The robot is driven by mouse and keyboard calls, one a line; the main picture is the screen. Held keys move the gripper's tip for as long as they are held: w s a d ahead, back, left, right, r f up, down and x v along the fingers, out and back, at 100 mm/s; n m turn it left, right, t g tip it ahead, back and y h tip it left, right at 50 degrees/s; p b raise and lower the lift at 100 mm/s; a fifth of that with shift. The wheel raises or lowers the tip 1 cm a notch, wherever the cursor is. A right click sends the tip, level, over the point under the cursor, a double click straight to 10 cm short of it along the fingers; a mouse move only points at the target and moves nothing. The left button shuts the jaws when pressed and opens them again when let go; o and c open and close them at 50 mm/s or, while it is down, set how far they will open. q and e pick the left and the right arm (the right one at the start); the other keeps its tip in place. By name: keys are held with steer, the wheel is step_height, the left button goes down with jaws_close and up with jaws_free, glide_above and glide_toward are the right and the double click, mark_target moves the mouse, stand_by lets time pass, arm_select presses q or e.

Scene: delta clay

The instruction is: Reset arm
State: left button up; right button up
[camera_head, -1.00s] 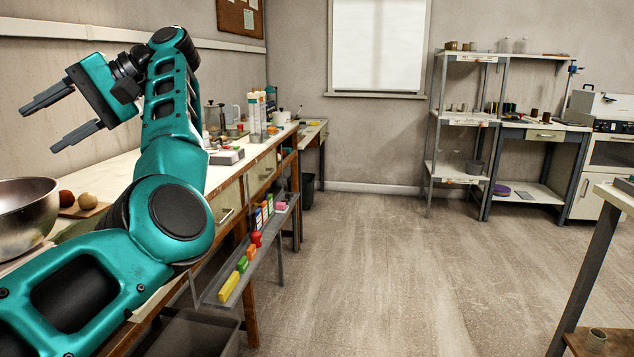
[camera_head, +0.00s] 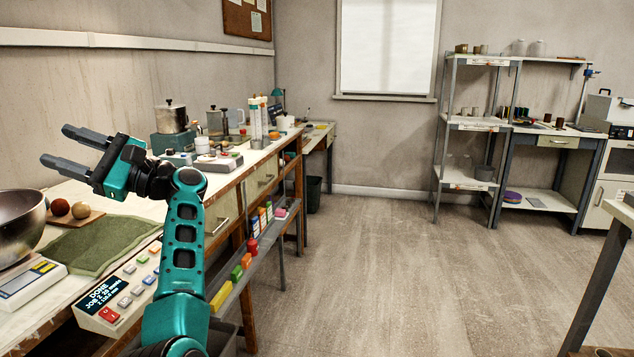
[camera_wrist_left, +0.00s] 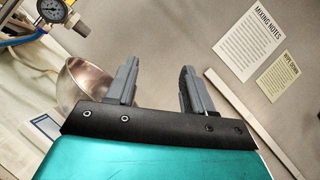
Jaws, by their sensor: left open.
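My left arm is teal and rises from the bottom of the head view. My left gripper (camera_head: 72,150) is open and empty, its two grey fingers apart and pointing left above the workbench (camera_head: 150,190). In the left wrist view my left gripper (camera_wrist_left: 157,85) shows the same two fingers spread, with nothing between them. My right gripper is in neither view.
On the bench, a metal bowl (camera_head: 20,225), a scale (camera_head: 30,283), a green cloth (camera_head: 100,243) and a button panel (camera_head: 125,290) lie near the arm. Pots (camera_head: 172,117) stand further back. A rack (camera_head: 468,130) stands at the back right. The floor (camera_head: 380,270) is clear.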

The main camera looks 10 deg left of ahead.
arm_select(q)
steer(key=w+d+f+n+t+h+p, duration=0.1)
steer(key=d+f+n+t+h+p, duration=0.1)
steer(key=d+f+n+t+h, duration=1.05)
steer(key=w+d+f+n+t+h+p, duration=0.25)
steer(key=d+f+n+t+h, duration=0.55)
steer(key=t, duration=0.9)
steer(key=s+d+f+m+g+h+p, duration=0.1)
steer(key=s+d+f+m+g, duration=0.3)
steer(key=s+f+m, duration=0.4)
steer(key=s+d+f+m+g+h+p, duration=0.1)
steer(key=s+d+f+m+g, duration=0.3)
steer(key=s+f, duration=0.9)
steer(key=s+m+g+h, duration=0.1)
steer(key=s+m+g, duration=0.1)
steer(key=m, duration=0.3)
steer(key=shift+d+f+g, duration=0.2)
steer(key=shift+d+g, duration=0.15)
steer(key=shift+g, duration=0.3)
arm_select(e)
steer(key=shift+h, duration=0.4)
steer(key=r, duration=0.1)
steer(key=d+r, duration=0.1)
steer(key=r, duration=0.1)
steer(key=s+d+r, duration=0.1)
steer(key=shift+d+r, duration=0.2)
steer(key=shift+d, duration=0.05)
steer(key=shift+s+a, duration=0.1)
arm_select(q)
steer(key=shift+c, duration=0.9)
